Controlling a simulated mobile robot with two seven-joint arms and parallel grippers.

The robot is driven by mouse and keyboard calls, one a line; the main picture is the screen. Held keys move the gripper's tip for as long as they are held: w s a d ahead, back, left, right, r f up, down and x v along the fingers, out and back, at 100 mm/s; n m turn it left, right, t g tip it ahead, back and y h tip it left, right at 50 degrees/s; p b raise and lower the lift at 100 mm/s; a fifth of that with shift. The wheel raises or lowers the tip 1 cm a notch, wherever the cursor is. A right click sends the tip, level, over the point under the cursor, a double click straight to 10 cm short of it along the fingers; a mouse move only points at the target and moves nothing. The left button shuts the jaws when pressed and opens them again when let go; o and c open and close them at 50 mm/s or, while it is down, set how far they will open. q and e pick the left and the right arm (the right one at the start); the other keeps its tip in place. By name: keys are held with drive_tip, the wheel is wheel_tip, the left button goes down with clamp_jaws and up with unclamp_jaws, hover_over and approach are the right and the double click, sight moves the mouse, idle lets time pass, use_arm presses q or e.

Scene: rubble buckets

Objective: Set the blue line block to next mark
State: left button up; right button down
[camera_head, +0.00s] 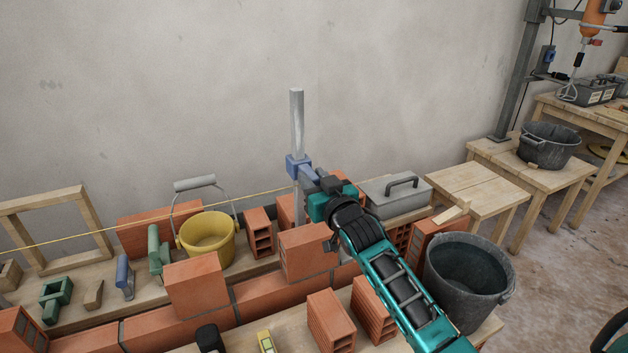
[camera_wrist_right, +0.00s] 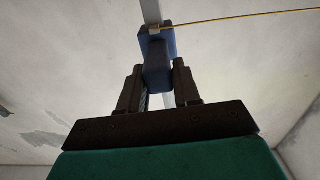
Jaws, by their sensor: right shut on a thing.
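The blue line block (camera_head: 298,165) sits around a grey upright post (camera_head: 297,125) behind the brick wall, partway up the post. A yellow line runs from the block to the left. My right gripper (camera_head: 311,180) is shut on the blue line block, and its black jaws flank the block's lower part. In the right wrist view the block (camera_wrist_right: 155,50) is between the two fingers of the gripper (camera_wrist_right: 156,88), with the post behind it. Marks on the post are too small to make out. My left gripper is not in view.
A brick wall (camera_head: 265,293) crosses the bench, with loose bricks in front and behind. A yellow bucket (camera_head: 209,240) stands left of the post. A grey toolbox (camera_head: 396,196) and a dark bucket (camera_head: 467,280) are on the right. The space above the block is clear.

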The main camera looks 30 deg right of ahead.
drive_tip(key=shift+r+p, duration=0.3)
drive_tip(key=shift+r, duration=0.6)
drive_tip(key=shift+f, duration=0.1)
drive_tip(key=c, duration=0.9)
unclamp_jaws()
drive_tip(key=shift+f, duration=0.1)
drive_tip(key=shift+s, duration=0.1)
drive_tip(key=s, duration=1.2)
drive_tip(key=shift+s+a, duration=0.35)
